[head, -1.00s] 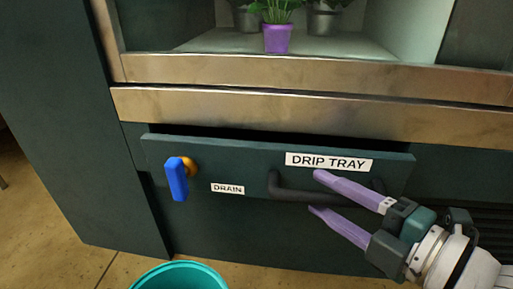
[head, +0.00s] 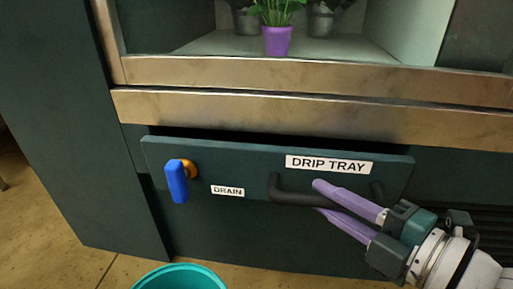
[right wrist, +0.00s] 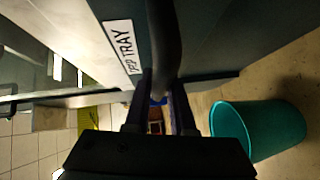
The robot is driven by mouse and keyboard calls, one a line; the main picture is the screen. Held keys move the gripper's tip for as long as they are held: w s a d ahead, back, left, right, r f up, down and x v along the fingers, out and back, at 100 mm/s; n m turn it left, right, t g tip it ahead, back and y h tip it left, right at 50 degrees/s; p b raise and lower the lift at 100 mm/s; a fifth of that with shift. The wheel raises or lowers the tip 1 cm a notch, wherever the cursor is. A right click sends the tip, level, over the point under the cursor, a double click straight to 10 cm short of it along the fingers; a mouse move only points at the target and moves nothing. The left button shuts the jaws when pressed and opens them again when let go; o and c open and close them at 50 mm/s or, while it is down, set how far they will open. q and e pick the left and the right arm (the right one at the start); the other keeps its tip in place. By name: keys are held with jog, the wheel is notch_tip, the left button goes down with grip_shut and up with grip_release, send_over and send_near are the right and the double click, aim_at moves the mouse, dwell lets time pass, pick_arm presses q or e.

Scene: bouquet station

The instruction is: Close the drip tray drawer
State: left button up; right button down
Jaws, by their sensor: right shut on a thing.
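The drip tray drawer (head: 250,163) is a dark green front with a "DRIP TRAY" label, a "DRAIN" label and a blue valve handle (head: 176,181). It stands slightly out, with a dark gap along its top edge. Its dark bar handle (head: 295,194) runs across the front under the label. My right gripper (head: 318,197), with purple fingers, is shut on this handle, one finger above and one below. In the right wrist view the handle (right wrist: 165,45) runs between the fingers. My left gripper is not in view.
A teal bucket (head: 180,277) stands on the floor below the drawer's left side; it also shows in the right wrist view (right wrist: 258,130). A steel ledge (head: 300,110) runs above the drawer. A potted plant in a purple pot (head: 277,41) stands inside the cabinet above.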

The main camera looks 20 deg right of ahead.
aim_at(328, 181)
dwell(0.9)
jog(key=shift+w+d, duration=0.25)
jog(key=shift+w, duration=0.05)
jog(key=w+d, duration=0.2)
jog(key=w, duration=0.1)
jog(key=shift+w, duration=0.1)
jog(key=shift+a+f, duration=0.1)
jog(key=shift+a, duration=0.05)
jog(key=c, duration=1.1)
grip_release()
jog(key=shift+c, duration=0.2)
jog(key=o, duration=0.4)
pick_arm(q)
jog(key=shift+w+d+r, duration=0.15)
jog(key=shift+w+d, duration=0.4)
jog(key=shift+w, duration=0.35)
